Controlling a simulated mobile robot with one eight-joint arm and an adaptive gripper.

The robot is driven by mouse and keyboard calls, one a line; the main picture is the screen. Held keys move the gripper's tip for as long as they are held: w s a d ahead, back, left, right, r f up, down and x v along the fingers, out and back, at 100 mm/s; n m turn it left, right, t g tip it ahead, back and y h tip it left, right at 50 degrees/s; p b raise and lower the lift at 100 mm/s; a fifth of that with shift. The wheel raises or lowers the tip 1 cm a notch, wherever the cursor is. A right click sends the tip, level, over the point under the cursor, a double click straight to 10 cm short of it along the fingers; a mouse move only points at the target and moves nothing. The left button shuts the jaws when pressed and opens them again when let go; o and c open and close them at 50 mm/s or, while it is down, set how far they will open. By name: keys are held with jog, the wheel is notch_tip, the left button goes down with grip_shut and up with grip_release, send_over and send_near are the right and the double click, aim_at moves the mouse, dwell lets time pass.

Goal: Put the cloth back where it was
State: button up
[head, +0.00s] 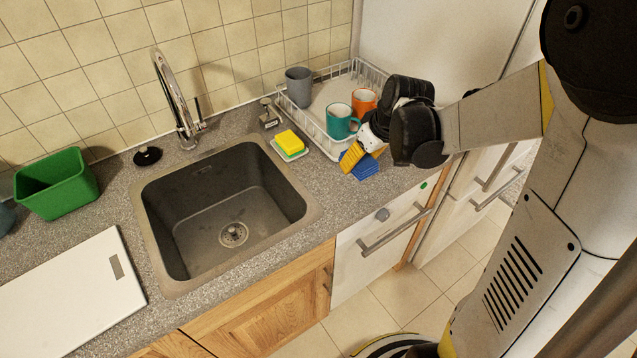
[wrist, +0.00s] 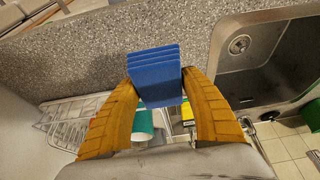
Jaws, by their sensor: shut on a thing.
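The cloth is a blue folded stack (head: 362,166), held at the counter's right end in front of the dish rack. It also shows in the wrist view (wrist: 154,76), between the two yellow fingers. My gripper (head: 357,161) is shut on the cloth, with one finger on each side of it; its fingers show in the wrist view (wrist: 158,84) too. The gripper hides part of the cloth in the head view. I cannot tell whether the cloth touches the counter.
A white dish rack (head: 318,135) holds a grey mug (head: 299,87), a teal mug (head: 341,122) and an orange mug (head: 364,101). A yellow-green sponge (head: 290,142) lies beside the sink (head: 222,210). A green bin (head: 57,184) and white board (head: 68,293) are left.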

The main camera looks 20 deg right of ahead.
jog(key=b, duration=0.2)
send_over(325, 185)
jog(key=f, duration=0.3)
jog(key=s+f, duration=0.1)
jog(key=f, duration=0.1)
jog(key=shift+d, duration=0.1)
jog(key=shift+f+b, duration=0.95)
jog(key=shift+f, duration=1)
jog(key=shift+f, duration=0.1)
jog(key=o, duration=1.2)
jog(key=p+v, duration=0.4)
jog(key=v, duration=0.7)
jog(key=s+r+m+t, duration=0.1)
jog(key=s+r, duration=0.3)
jog(key=s, duration=0.4)
jog(key=s+a+r+m+t+h, duration=0.1)
jog(key=s+r+m+t, duration=0.1)
jog(key=s+r, duration=0.3)
jog(key=s, duration=0.3)
jog(key=shift+a+r+m, duration=0.2)
jog(key=shift+r+m, duration=0.1)
